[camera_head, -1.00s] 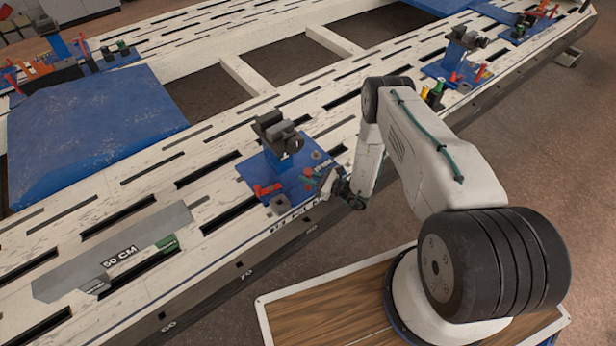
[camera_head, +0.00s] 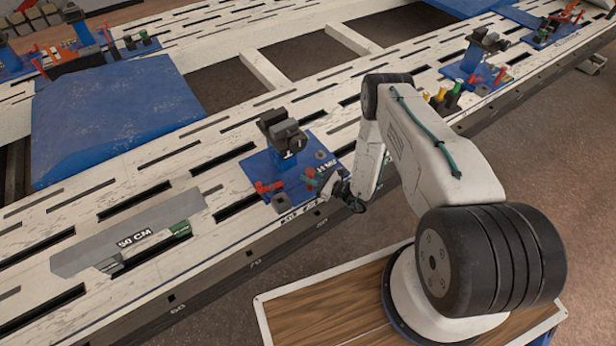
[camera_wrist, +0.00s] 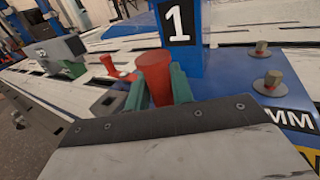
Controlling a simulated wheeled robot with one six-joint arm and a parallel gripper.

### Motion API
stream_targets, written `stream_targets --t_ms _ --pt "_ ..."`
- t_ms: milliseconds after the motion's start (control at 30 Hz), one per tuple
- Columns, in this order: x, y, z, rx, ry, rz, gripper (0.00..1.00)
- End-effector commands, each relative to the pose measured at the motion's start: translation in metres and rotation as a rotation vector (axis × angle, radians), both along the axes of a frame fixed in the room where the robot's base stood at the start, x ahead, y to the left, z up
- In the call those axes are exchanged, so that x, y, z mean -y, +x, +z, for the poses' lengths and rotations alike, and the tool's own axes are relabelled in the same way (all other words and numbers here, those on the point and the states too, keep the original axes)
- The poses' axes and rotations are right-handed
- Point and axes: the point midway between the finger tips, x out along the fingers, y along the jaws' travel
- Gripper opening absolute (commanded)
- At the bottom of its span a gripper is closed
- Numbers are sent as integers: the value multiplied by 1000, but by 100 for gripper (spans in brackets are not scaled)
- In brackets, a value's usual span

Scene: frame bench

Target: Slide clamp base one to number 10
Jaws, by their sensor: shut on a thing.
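Clamp base one (camera_head: 262,165) is a blue plate with a dark clamp head on a blue post, standing on the white slotted bench rail. The wrist view shows its post with a white 1 on a black label (camera_wrist: 178,22). My gripper (camera_wrist: 158,82) has two green fingers shut around an upright red handle (camera_wrist: 155,62) on this base. In the head view my gripper (camera_head: 328,185) is at the base's front right corner. Small numbers run along the bench's front edge (camera_head: 210,290); I cannot make out a 10.
Another blue clamp base (camera_head: 475,72) stands farther right. Brown floor (camera_head: 540,150) is open in front of the bench.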

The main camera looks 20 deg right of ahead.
Motion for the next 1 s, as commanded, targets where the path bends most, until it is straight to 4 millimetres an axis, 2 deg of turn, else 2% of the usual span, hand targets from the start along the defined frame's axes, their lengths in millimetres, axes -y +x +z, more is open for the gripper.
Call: stream_targets --t_ms 33,67,100,433,800,1000 --pt "-6 -4 -1 -3 4 15 32" --pt "-6 -4 -1 -3 4 16 40" --pt "-5 -4 -1 -3 4 14 43" --pt "3 -6 -1 -3 2 5 43" --pt "38 -51 -1 -5 4 7 43" --pt "46 -62 -1 -3 3 10 43"
